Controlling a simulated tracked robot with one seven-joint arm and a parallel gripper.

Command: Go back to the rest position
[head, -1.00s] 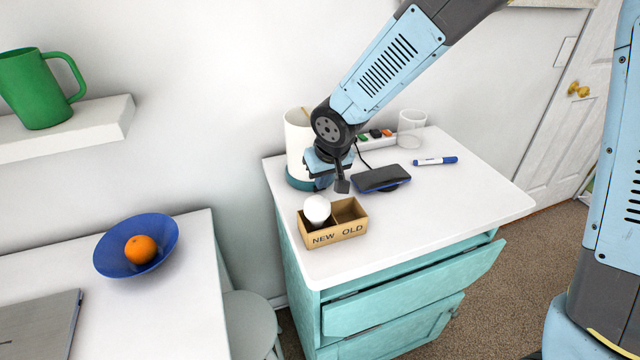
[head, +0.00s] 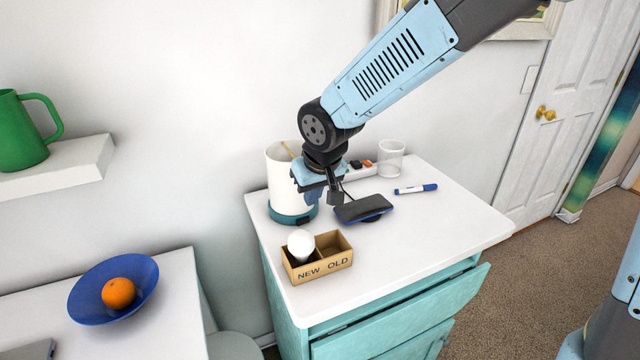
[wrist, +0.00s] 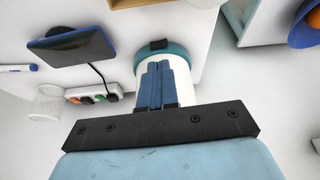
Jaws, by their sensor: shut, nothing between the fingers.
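My gripper (head: 312,198) is shut and empty above the cabinet top, in front of the white cylinder with a teal base (head: 281,182). In the wrist view its two blue fingers (wrist: 160,68) are together, with the cylinder (wrist: 183,75) behind them. A white bulb (head: 301,243) sits in the NEW compartment of the small cardboard box (head: 325,270), apart from my gripper. The OLD compartment looks empty.
A dark device with a blue edge (head: 363,209), a blue marker (head: 416,189), a clear cup (head: 391,158) and a power strip (head: 361,169) share the cabinet top. A drawer (head: 400,321) stands partly open. An orange (head: 118,293) lies in a blue bowl (head: 88,318) at left.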

